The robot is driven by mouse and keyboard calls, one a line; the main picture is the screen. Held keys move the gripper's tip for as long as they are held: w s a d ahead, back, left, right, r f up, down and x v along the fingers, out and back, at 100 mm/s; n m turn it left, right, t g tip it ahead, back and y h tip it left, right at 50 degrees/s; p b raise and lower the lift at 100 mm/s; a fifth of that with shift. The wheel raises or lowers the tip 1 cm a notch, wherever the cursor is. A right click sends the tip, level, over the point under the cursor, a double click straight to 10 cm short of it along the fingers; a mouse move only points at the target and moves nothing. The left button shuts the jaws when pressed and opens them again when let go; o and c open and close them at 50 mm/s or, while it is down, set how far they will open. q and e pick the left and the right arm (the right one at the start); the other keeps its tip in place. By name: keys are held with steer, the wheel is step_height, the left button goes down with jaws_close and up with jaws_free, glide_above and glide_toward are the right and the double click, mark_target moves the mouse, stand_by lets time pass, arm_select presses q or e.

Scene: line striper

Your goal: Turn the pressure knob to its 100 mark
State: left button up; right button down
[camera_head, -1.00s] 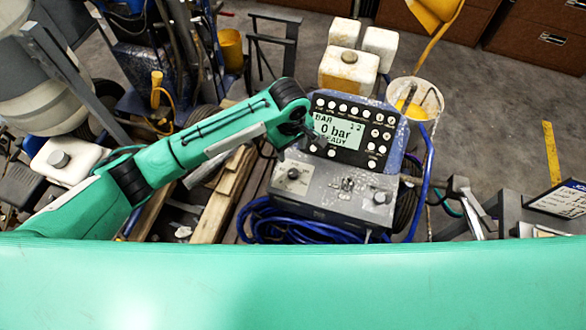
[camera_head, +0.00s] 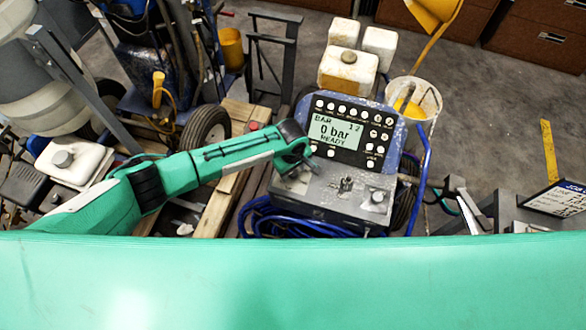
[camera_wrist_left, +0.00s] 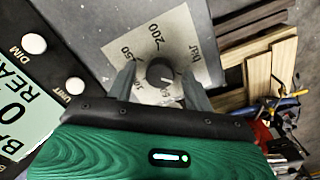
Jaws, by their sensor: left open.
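The pressure knob (camera_wrist_left: 160,72) is a dark round knob on a pale scale plate (camera_wrist_left: 178,38) marked 200, 150 and Bar in the left wrist view. Other marks are partly hidden. A white pointer line on the knob faces the lower right of that view. My left gripper (camera_wrist_left: 163,80) is open, with one finger on each side of the knob; I cannot tell whether they touch it. In the head view my left gripper (camera_head: 296,172) hides the knob, over the left part of the grey control panel (camera_head: 325,203). The display (camera_head: 335,130) reads 0 bar, READY. My right gripper is not in view.
A black button panel (camera_head: 352,132) rises behind the grey panel. A metal toggle (camera_head: 346,185) and another knob (camera_head: 378,197) stand to the right. Blue hose (camera_head: 275,220) lies in front, and a white bucket (camera_head: 418,95) stands behind right.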

arm_select(q)
steer(key=c, duration=1)
steer(key=shift+o, duration=0.2)
